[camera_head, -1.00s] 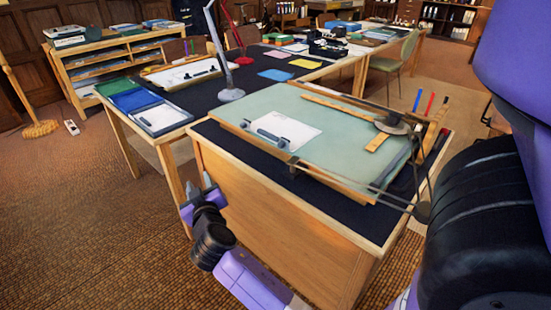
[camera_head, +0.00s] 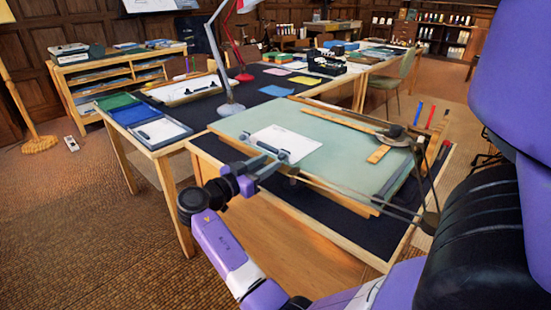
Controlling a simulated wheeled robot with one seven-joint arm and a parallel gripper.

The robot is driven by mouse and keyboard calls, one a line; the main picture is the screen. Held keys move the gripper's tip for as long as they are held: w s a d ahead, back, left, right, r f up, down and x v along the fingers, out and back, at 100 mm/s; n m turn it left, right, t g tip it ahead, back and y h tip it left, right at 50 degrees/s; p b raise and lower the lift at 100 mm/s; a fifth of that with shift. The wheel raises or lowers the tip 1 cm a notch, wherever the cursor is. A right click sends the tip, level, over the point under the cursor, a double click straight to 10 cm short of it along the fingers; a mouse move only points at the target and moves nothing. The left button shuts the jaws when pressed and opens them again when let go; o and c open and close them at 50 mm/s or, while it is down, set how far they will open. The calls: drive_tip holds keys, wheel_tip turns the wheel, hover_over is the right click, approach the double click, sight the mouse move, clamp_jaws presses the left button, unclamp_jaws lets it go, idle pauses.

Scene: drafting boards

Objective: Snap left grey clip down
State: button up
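A green drafting board (camera_head: 330,138) lies tilted on the near desk with a white sheet (camera_head: 288,139) on it. Whether either clip is up or down is too small to tell. My gripper (camera_head: 268,168) is at the board's near edge, just below the bar in the picture. Its fingers are small and partly merge with the bar, so their opening and any contact are unclear.
A wooden ruler (camera_head: 340,119) and a dark round weight (camera_head: 396,133) are on the board's right part. A grey lamp (camera_head: 231,108) stands behind it. A blue tray (camera_head: 132,112) is on the desk at left. Floor is free at lower left.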

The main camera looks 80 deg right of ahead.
sight(282, 154)
drive_tip(key=shift+x, duration=2)
clamp_jaws()
